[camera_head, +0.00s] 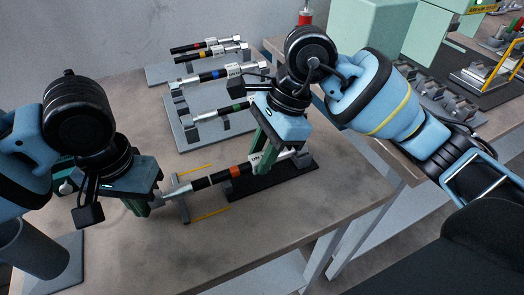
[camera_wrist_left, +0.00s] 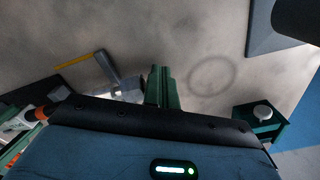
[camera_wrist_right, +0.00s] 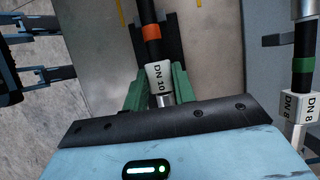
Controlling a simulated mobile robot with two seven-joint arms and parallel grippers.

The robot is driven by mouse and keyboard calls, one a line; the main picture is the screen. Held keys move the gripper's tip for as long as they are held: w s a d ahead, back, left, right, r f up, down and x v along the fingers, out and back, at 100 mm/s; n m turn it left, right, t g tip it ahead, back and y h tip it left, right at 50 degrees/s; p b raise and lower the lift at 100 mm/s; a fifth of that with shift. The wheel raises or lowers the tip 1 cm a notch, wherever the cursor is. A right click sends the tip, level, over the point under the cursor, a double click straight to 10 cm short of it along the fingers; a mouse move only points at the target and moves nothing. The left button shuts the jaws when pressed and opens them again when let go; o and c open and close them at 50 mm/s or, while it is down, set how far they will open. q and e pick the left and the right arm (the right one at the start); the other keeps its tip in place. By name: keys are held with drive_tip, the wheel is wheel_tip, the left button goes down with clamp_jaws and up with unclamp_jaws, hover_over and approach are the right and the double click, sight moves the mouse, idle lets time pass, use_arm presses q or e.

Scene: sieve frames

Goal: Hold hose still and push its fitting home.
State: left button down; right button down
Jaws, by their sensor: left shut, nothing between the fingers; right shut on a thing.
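The hose (camera_head: 218,177) is black with an orange band and lies roughly level in a black cradle (camera_head: 283,184). Its white sleeve marked DN 10 shows in the right wrist view (camera_wrist_right: 159,77), between the green fingers of my right gripper (camera_wrist_right: 158,92), which is shut on it. At the hose's left end is a silver fitting (camera_head: 177,192), beside a grey T-shaped bracket (camera_head: 183,211). My left gripper (camera_head: 142,208) is shut and empty, low over the table just left of the fitting; its closed fingers show in the left wrist view (camera_wrist_left: 162,86).
Behind, a grey rack (camera_head: 188,130) holds several similar hoses with coloured bands. Yellow lines (camera_head: 210,214) mark the table beside the bracket. A dark grey cup (camera_head: 32,250) stands at the front left. The table's front middle is clear.

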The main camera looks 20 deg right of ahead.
sight(158, 198)
use_arm(q)
drive_tip(key=shift+d, duration=0.2)
drive_tip(key=shift+d, duration=0.55)
use_arm(e)
drive_tip(key=shift+a, duration=0.1)
use_arm(q)
drive_tip(key=shift+d, duration=0.9)
use_arm(e)
drive_tip(key=shift+s, duration=0.1)
idle(0.5)
use_arm(q)
drive_tip(key=shift+a, duration=0.2)
idle(0.4)
drive_tip(key=shift+r, duration=0.15)
drive_tip(key=shift+a+r, duration=0.2)
drive_tip(key=shift+r, duration=1.1)
drive_tip(key=shift+a+r, duration=0.15)
drive_tip(key=shift+r, duration=1.15)
drive_tip(key=shift+a+r, duration=0.2)
drive_tip(key=shift+r, duration=1.1)
